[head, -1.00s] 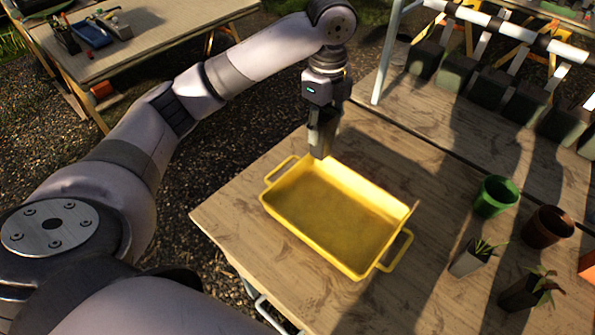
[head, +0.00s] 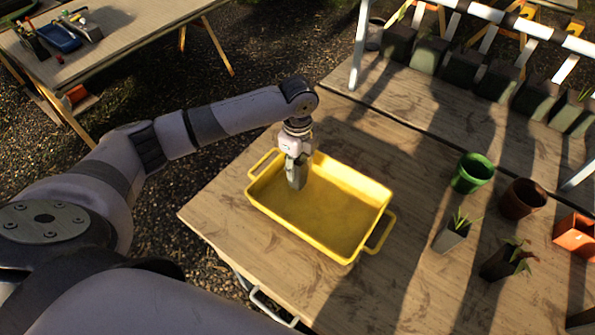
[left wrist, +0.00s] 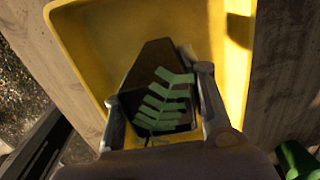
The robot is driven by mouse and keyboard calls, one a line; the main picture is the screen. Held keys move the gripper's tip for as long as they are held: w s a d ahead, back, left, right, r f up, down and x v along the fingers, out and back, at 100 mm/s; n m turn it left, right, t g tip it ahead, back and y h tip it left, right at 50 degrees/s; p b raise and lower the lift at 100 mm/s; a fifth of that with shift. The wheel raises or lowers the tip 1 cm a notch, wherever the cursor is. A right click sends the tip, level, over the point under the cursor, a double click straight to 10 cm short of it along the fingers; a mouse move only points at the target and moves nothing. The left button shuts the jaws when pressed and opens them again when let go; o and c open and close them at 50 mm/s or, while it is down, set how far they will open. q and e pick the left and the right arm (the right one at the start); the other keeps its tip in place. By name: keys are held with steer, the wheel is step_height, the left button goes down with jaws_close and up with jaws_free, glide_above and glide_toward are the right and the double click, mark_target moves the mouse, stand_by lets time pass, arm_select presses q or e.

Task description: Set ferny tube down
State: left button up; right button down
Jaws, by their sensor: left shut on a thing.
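My left gripper (head: 296,162) is over the left part of the yellow tray (head: 368,197). In the left wrist view its two fingers (left wrist: 160,95) are shut on the ferny tube (left wrist: 150,60), a dark square-sided tube with a green fern frond (left wrist: 165,100) at its top. The tray (left wrist: 88,45) lies behind the tube in that view. In the head view the tube's lower part (head: 297,179) shows below the gripper, inside the tray's outline. I cannot tell whether its base touches the tray floor. The tray holds nothing else that I can see.
The tray lies on a wooden table (head: 225,210). To its right stand a green pot (head: 472,174), a brown pot (head: 522,199), an orange pot (head: 576,236) and two planted tubes, one grey (head: 450,237), one dark (head: 498,263). Several dark tubes line a rack at the back.

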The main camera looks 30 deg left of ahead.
mark_target(297, 173)
arm_select(q)
step_height(297, 173, down, 3)
steer(key=shift+a+f, duration=0.1)
steer(key=shift+f, duration=0.15)
steer(key=o, duration=1.3)
arm_select(e)
steer(key=shift+d+r, duration=0.2)
steer(key=shift+d, duration=0.2)
arm_select(q)
step_height(297, 173, up, 11)
steer(key=shift+r+b, duration=0.1)
steer(key=shift+b, duration=0.8)
steer(key=shift+r, duration=0.5)
arm_select(e)
steer(key=shift+a+f, duration=0.15)
steer(key=shift+f, duration=0.4)
steer(key=shift+a+f, duration=0.15)
steer(key=shift+f, duration=0.35)
